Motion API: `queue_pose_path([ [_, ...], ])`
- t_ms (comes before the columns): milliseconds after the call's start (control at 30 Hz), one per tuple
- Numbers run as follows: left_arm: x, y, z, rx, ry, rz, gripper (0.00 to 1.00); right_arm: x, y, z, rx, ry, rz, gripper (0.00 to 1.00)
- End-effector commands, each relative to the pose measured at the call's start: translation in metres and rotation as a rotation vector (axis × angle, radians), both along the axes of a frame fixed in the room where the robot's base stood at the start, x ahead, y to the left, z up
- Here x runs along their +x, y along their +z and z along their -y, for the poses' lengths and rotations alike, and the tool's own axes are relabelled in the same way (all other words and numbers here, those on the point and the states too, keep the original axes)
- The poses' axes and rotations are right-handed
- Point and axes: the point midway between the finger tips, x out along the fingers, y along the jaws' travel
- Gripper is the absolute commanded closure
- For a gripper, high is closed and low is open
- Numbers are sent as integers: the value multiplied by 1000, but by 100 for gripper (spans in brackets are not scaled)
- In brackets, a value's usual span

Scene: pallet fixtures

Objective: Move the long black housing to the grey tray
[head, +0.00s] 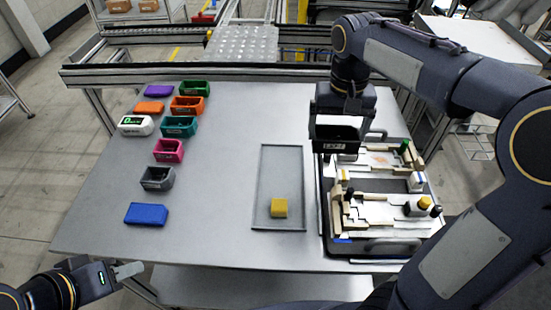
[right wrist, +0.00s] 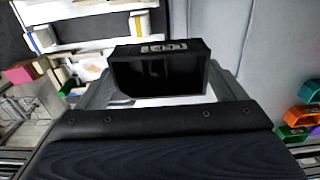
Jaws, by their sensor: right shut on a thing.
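The long black housing (head: 338,134) is a black open box with a small white label. My right gripper (head: 338,124) is shut on it and holds it over the far left part of the pallet fixture (head: 322,205). The housing fills the middle of the right wrist view (right wrist: 160,72), between two grey fingers. The grey tray (head: 268,170) is a shallow rectangle on the table, left of the fixture. A yellow block (head: 279,207) lies in its near part. My left gripper (head: 128,269) is off the table's near left edge, its jaw gap unclear.
Purple, orange, green, teal, pink, grey and blue housings stand at the left of the table (head: 225,170), beside a white device with a green display (head: 136,125). The fixture carries beige blocks and small parts. Table between housings and tray is clear. A rail (head: 200,73) runs behind.

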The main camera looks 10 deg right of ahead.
Motion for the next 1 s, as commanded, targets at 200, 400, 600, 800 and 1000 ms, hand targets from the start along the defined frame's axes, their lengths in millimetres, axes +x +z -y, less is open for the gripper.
queue_pose_path([
  [200, 0, 6, 0, 0, 0, 0, 64, 29, -17, -27, -4, 4, -5, 35],
  [400, 0, 13, 0, 0, 0, 0, 64, 65, -39, -61, -3, 3, -5, 35],
  [600, 0, 15, 0, 0, 0, 0, 64, 87, -76, -81, -2, 1, -4, 35],
  [800, 0, 16, 0, 0, 0, 0, 64, 96, -90, -89, -1, 1, 0, 35],
  [1000, 0, 17, 0, 0, 0, 0, 64, 101, -115, -94, 0, 0, -3, 35],
])
